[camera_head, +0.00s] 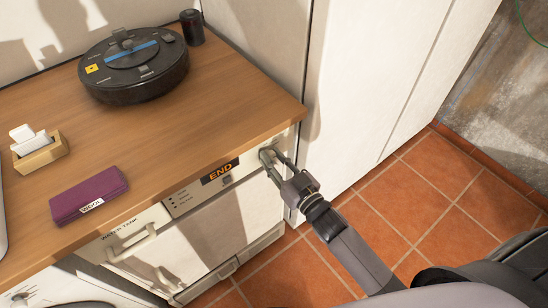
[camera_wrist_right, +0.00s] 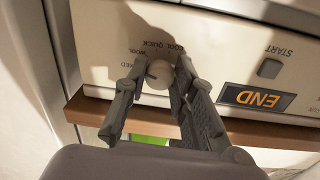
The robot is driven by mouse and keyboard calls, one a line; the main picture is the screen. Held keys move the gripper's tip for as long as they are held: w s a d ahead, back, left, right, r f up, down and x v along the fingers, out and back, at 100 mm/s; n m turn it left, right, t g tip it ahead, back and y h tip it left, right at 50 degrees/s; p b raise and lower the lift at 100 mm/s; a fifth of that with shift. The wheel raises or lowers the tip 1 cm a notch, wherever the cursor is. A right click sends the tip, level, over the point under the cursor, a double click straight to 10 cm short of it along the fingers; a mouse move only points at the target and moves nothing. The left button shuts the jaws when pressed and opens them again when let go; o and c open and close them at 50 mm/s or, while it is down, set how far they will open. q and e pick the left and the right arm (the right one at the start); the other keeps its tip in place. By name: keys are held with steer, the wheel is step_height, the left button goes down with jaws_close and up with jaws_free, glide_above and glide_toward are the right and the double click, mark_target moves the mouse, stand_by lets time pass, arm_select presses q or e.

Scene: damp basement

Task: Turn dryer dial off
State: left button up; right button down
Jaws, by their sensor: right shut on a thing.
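The dryer (camera_head: 225,205) stands under the wooden counter, with a control panel along its top edge. Its display (camera_head: 220,171) reads END in orange; the display also shows in the right wrist view (camera_wrist_right: 258,98). The round pale dial (camera_wrist_right: 159,74) sits on the panel near labels, of which "COOL" and "QUICK" are readable. My right gripper (camera_head: 272,156) reaches the panel's right end, and in the right wrist view its fingers (camera_wrist_right: 160,72) are shut on the dial, one on each side. The dial's pointer is not clear. My left gripper is not in view.
On the counter (camera_head: 215,110) are a robot vacuum (camera_head: 135,70), a dark can (camera_head: 192,27), a purple case (camera_head: 90,196) and a small card box (camera_head: 40,150). A white tall panel (camera_head: 365,80) stands close to the right of the dryer. Tiled floor (camera_head: 440,190) lies open at right.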

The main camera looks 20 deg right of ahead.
steer(key=n, duration=0.4)
steer(key=shift+n+p, duration=0.3)
steer(key=shift+p, duration=0.05)
steer(key=n, duration=0.5)
steer(key=shift+n+y, duration=0.3)
steer(key=shift+n, duration=0.1)
steer(key=n, duration=0.5)
steer(key=shift+f+n+b, duration=0.1)
steer(key=shift+n+b, duration=0.2)
steer(key=shift+b, duration=0.05)
steer(key=n+b, duration=0.1)
steer(key=n, duration=0.4)
steer(key=shift+n+y, duration=0.3)
steer(key=shift+n, duration=0.1)
steer(key=c, duration=1.3)
jaws_free()
steer(key=shift+d, duration=0.1)
steer(key=shift+c, duration=0.2)
